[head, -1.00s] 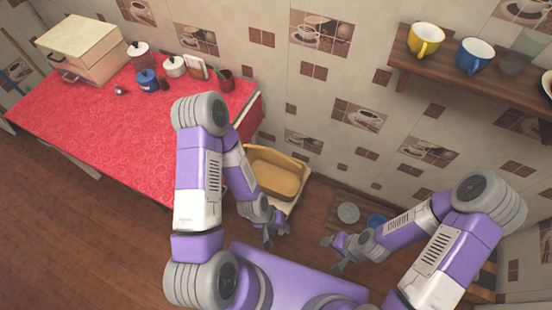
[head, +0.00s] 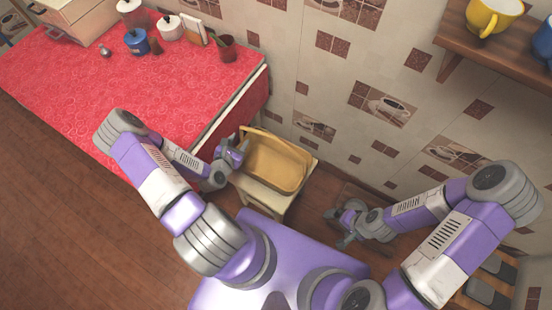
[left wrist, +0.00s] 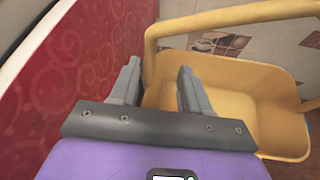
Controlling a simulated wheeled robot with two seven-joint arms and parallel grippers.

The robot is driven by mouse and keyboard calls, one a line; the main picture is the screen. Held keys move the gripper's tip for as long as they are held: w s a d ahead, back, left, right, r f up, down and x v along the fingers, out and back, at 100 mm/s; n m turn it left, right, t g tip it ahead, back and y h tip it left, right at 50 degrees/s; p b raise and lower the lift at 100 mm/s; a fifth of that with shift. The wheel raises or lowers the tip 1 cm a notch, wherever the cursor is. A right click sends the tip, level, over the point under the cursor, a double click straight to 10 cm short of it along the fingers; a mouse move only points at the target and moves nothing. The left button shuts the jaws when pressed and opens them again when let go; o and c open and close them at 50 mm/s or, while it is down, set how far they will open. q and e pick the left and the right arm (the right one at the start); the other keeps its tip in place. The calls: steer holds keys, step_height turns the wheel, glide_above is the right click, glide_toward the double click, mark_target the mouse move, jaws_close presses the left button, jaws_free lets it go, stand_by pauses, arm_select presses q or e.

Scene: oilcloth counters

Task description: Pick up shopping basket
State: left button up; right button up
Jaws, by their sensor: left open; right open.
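The yellow shopping basket (head: 275,163) sits on a small pale stool between the red counter and the wall. In the left wrist view the basket (left wrist: 235,95) fills the right side, with its raised handle (left wrist: 225,17) across the top. My left gripper (head: 234,150) is at the basket's left end, close to the handle. In the left wrist view its two fingers (left wrist: 158,90) are apart with nothing between them. Whether a finger touches the basket, I cannot tell. My right gripper (head: 345,225) is open, low to the right of the stool, away from the basket.
The red-covered counter (head: 180,95) stands close on the left of my left gripper. The stool (head: 262,198) carries the basket. A tiled wall (head: 330,90) is behind it, with a wooden shelf (head: 455,45) and mugs at upper right.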

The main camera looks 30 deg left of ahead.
mark_target(241, 134)
arm_select(q)
steer(key=shift+a+n, duration=0.5)
steer(key=shift+y, duration=0.3)
steer(key=b+x, duration=0.2)
steer(key=x, duration=0.5)
steer(key=shift+w, duration=0.3)
jaws_close()
stand_by(0.5)
